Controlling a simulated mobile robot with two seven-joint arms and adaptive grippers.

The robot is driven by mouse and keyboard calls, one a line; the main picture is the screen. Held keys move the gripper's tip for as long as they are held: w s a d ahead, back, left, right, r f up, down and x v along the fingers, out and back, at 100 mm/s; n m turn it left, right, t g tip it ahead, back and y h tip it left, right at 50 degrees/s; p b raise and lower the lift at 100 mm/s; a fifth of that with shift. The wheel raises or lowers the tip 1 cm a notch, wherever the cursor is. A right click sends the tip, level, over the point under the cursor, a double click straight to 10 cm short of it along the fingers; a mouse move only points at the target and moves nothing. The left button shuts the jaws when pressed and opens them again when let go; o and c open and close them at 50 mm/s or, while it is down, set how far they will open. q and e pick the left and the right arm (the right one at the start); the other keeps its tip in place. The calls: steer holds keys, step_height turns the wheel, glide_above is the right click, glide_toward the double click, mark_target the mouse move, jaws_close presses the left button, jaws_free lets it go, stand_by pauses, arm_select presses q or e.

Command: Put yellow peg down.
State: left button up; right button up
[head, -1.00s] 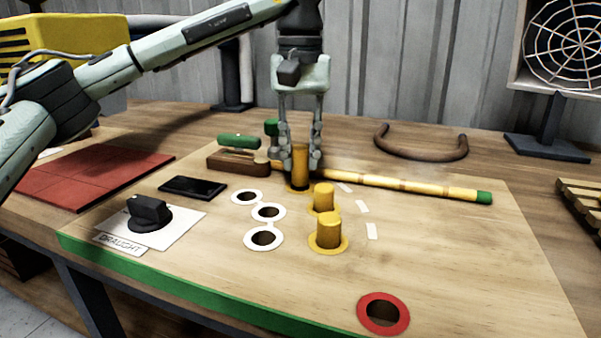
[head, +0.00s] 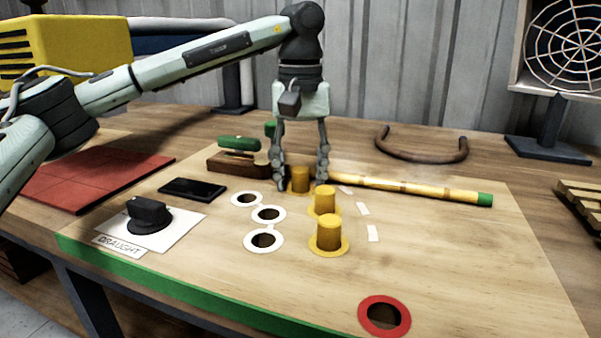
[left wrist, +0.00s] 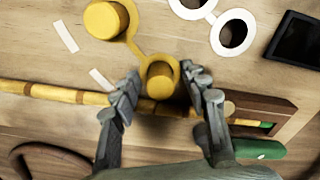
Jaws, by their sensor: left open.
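Three yellow pegs stand upright in the yellow-ringed holes of the board. The rear yellow peg (head: 300,179) is between the fingers of my left gripper (head: 301,184), which is open with a gap on each side. It also shows in the left wrist view (left wrist: 160,80), with the open left gripper (left wrist: 158,95) around it. The middle yellow peg (head: 325,200) and the front yellow peg (head: 329,233) stand nearer the camera. My right gripper is in neither view.
A rattan pole (head: 410,188) with a green end lies just behind the pegs. Three white-ringed holes (head: 263,241) are empty, as is a red-ringed hole (head: 384,314). A wooden block (head: 236,164) and a dark slab (head: 193,187) lie left.

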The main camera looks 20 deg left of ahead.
mark_target(301, 169)
arm_select(q)
steer(key=shift+r, duration=0.1)
step_height(301, 169, up, 8)
steer(key=shift+f+p, duration=0.1)
steer(key=shift+p, duration=0.35)
step_height(301, 169, up, 4)
steer(key=shift+r+p, duration=0.15)
steer(key=shift+p, duration=0.35)
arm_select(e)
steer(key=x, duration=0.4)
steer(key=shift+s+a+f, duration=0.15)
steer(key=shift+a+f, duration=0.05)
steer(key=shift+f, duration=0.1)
